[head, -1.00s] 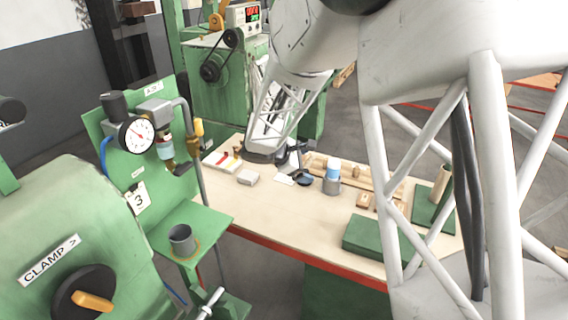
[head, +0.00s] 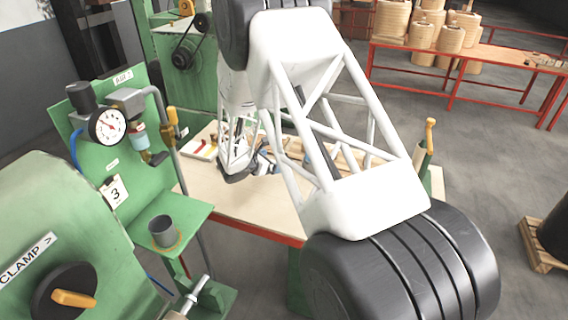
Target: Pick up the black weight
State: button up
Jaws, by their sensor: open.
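My gripper (head: 262,163) is low over the wooden workbench (head: 238,200), small and partly covered by my own arm. Its jaws are open, and I make out nothing held between them. I cannot clearly pick out the black weight now; my arm covers the middle of the bench, where a small dark round thing showed earlier beside the gripper. Whether the gripper touches anything is too small to tell.
A tray with red, white and yellow pieces (head: 205,149) lies at the bench's back left. The green clamp machine (head: 60,215) stands at left, with a dark grey cup (head: 163,231) on its shelf. Red-framed tables (head: 470,62) with wound coils stand at back right.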

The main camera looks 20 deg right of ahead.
jog(key=shift+x, duration=1.3)
jog(key=shift+x, duration=2.6)
jog(key=shift+r, duration=0.1)
jog(key=c, duration=1.5)
jog(key=shift+o, duration=0.2)
jog(key=shift+r, duration=0.15)
